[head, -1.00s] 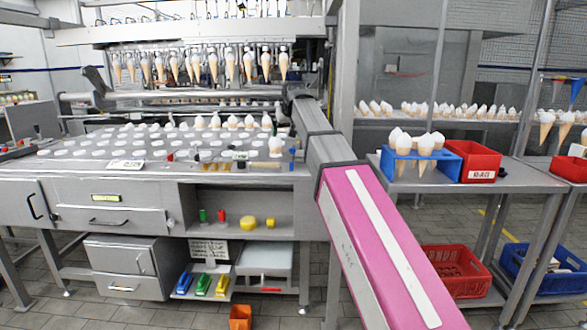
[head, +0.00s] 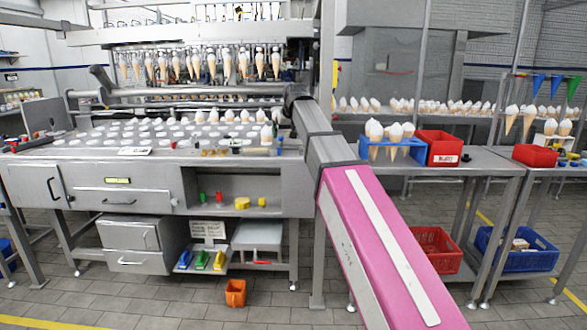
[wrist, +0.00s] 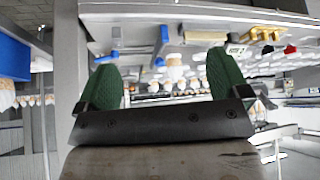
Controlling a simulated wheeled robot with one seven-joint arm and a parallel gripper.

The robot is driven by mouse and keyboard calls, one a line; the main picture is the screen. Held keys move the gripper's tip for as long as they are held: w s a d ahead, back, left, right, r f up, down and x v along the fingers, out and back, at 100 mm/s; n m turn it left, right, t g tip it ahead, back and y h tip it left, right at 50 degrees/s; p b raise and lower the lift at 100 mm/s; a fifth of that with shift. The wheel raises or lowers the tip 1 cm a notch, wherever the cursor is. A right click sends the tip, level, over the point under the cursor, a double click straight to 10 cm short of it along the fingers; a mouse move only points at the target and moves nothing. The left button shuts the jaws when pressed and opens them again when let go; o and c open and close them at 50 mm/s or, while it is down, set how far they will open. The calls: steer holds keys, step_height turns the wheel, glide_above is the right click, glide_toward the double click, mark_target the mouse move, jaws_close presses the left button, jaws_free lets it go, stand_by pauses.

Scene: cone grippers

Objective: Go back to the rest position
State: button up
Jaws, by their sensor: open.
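My gripper (wrist: 163,80) shows in the wrist view with its two green fingers spread apart and nothing between them.
The work table (head: 250,190) with several round white caps stands at the left, under a row of hanging cones (head: 190,66). At the right, a blue holder (head: 376,151) bears cones beside a red bin (head: 438,148). An orange bin (head: 235,293) sits on the floor.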

steer(key=s+d+f+m+g+h, duration=0.1)
steer(key=s+d+f, duration=0.15)
steer(key=f, duration=0.65)
steer(key=s+d+f+g, duration=0.1)
steer(key=d+f, duration=0.3)
steer(key=f, duration=0.5)
steer(key=s+d+f+g, duration=0.1)
steer(key=s+d+f, duration=0.4)
steer(key=s+f, duration=0.3)
steer(key=s+d+f+m+g, duration=0.1)
steer(key=s+d+f, duration=0.3)
steer(key=s+f, duration=0.4)
steer(key=s+d+f+m+g+h, duration=0.1)
steer(key=s+d+f, duration=0.4)
steer(key=f, duration=1)
steer(key=s+g, duration=0.1)
steer(key=s, duration=0.2)
steer(key=shift+s+d, duration=0.15)
steer(key=shift+d, duration=0.15)
